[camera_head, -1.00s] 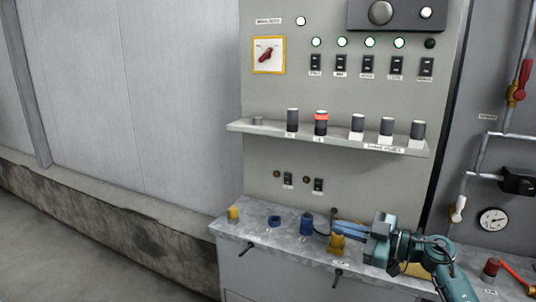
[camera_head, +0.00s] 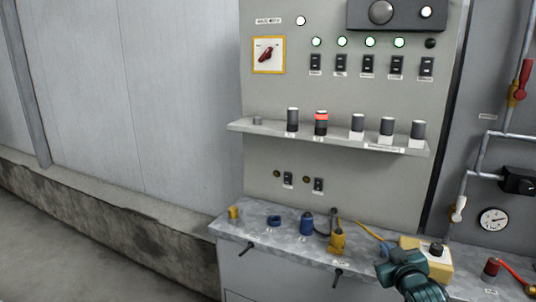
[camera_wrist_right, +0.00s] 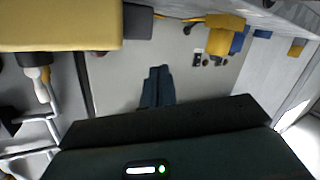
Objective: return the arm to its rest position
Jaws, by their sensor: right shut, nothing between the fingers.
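My right gripper (camera_head: 384,249) is at the front edge of the grey bench, at the lower right of the head view, beside a yellow box (camera_head: 437,263) with a dark knob. In the wrist view its two dark fingers (camera_wrist_right: 157,86) are together with nothing between them. The teal wrist hides part of the bench edge and box. The yellow tool (camera_head: 337,241) stands upright on the bench, left of and apart from the gripper. My left gripper is in neither view.
The bench (camera_head: 262,232) also holds a blue cup (camera_head: 307,225), a blue ring (camera_head: 273,221) and a small yellow piece (camera_head: 234,213). A panel shelf (camera_head: 340,143) with several dark cylinders is above. Pipes and a gauge (camera_head: 493,220) are at right. Open floor is at left.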

